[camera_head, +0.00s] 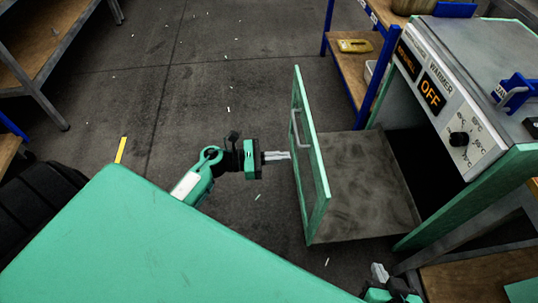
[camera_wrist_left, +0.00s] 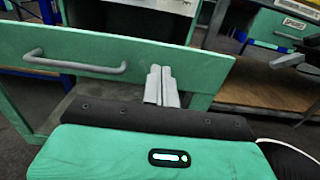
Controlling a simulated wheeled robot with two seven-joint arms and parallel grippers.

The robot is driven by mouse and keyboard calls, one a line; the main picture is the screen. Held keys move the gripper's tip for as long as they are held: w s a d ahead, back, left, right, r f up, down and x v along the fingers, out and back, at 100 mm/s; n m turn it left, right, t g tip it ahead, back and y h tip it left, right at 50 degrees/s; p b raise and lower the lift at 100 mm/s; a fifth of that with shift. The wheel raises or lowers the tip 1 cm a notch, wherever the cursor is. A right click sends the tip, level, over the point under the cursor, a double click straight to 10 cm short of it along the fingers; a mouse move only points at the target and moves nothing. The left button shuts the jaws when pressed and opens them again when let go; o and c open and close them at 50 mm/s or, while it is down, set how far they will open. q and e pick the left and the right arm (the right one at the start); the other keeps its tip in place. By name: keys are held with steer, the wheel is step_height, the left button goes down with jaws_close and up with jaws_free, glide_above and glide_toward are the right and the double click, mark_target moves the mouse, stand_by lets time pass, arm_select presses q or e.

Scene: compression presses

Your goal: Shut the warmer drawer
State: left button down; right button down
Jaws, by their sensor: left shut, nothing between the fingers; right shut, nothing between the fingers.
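The warmer drawer (camera_head: 365,180) is pulled out of the warmer (camera_head: 455,110), with its grey tray floor showing. Its green front panel (camera_head: 311,165) stands upright and carries a grey bar handle (camera_head: 296,128). My left gripper (camera_head: 285,155) is shut and empty, its fingertips close to the outer face of the panel. In the left wrist view the shut fingers (camera_wrist_left: 161,85) show in front of the panel (camera_wrist_left: 205,75), right of the handle (camera_wrist_left: 75,65). I cannot tell whether they touch it. My right gripper (camera_head: 378,270) is shut near the bottom edge, below the drawer.
The warmer's panel has an "OFF" display (camera_head: 431,92) and a black knob (camera_head: 459,139). A blue-legged shelf (camera_head: 362,75) stands behind the drawer. A wooden bench (camera_head: 480,280) is at lower right.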

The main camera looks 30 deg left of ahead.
mark_target(317, 154)
arm_select(q)
steer(key=x, duration=0.7)
steer(key=shift+w+d, duration=0.2)
steer(key=shift+d, duration=0.05)
